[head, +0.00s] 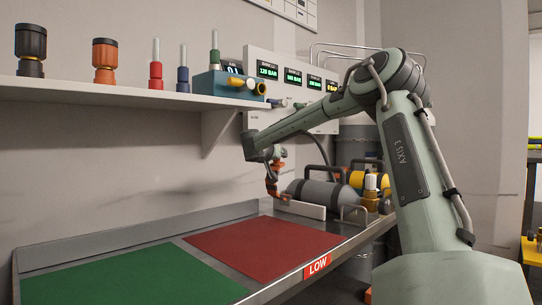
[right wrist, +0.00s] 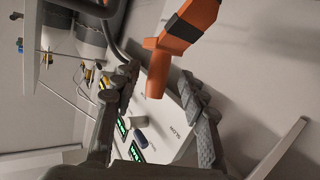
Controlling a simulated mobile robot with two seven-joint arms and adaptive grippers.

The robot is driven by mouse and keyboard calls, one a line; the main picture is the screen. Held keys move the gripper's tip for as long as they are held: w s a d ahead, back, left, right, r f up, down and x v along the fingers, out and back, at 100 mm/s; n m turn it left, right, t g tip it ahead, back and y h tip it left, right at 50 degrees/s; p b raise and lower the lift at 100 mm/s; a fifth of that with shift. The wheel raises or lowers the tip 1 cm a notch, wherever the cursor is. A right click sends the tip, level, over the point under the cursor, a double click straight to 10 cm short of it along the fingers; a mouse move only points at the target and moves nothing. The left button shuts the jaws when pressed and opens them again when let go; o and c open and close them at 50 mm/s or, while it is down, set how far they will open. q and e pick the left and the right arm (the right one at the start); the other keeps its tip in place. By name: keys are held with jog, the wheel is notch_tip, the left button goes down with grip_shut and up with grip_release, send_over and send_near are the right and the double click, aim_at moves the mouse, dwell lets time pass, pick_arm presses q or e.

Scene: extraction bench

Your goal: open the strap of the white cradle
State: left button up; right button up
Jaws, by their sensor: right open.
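The white cradle (head: 303,209) stands at the far right end of the bench, with a grey cylinder (head: 318,193) lying behind its low white wall. My right gripper (head: 270,163) is above the cradle's left end, at the end of the green arm. An orange part (head: 272,187), apparently the strap, rises at that end just below the gripper. In the right wrist view an orange and black piece (right wrist: 180,35) reaches between the two spread grey fingers of the gripper (right wrist: 158,108). I see no finger closed on it. The strap's fastening is hidden. My left gripper is not in view.
A red mat (head: 262,247) and a green mat (head: 150,277) lie bare on the bench. A shelf (head: 120,92) with several coloured fittings runs above at left. A white gauge panel (head: 258,65) is on the back wall.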

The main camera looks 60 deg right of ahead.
jog(key=v, duration=1.1)
jog(key=shift+a, duration=0.4)
